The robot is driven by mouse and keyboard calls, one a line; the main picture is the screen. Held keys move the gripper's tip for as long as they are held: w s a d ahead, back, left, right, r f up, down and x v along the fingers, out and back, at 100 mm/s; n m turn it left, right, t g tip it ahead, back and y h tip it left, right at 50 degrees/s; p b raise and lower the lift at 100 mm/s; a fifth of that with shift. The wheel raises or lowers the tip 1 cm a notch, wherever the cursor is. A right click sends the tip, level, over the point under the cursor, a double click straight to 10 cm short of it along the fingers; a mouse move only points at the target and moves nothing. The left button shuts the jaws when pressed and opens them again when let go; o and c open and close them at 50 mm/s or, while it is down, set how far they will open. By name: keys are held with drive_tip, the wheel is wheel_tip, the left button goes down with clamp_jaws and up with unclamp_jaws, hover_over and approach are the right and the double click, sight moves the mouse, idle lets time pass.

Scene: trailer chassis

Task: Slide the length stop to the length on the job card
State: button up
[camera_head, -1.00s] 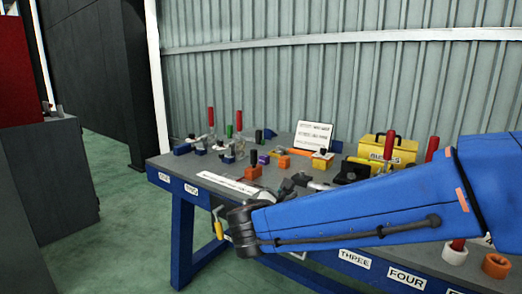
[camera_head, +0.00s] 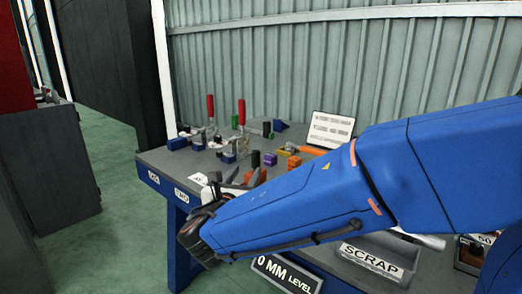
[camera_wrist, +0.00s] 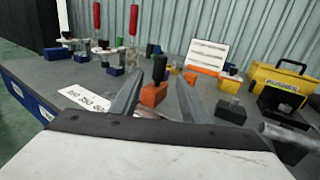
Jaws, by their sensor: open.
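An orange block with a black knob (camera_wrist: 153,93), which looks like the length stop, stands on the grey bench by a white number strip (camera_wrist: 86,99). In the head view the block (camera_head: 252,176) is just beyond my gripper (camera_head: 226,177), partly hidden by my arm. In the wrist view my gripper (camera_wrist: 173,76) is open and empty, its fingers pointing towards the block. The left finger overlaps the block; I cannot tell whether they touch. A white card with printed lines (camera_wrist: 206,56), perhaps the job card, stands behind; it also shows in the head view (camera_head: 330,129). Its text is unreadable.
Clamps with red handles (camera_wrist: 133,25) stand at the bench's back left. A yellow toolbox (camera_wrist: 282,84) and dark fixtures with a metal bar (camera_wrist: 292,136) are on the right. A SCRAP label (camera_head: 372,262) is at the front.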

sight(258, 151)
drive_tip(key=w+d, duration=0.1)
drive_tip(key=w, duration=0.4)
drive_tip(key=w+d, duration=0.1)
drive_tip(key=w, duration=0.5)
drive_tip(key=w+d, duration=0.1)
drive_tip(key=w, duration=0.4)
drive_tip(key=shift+w, duration=0.15)
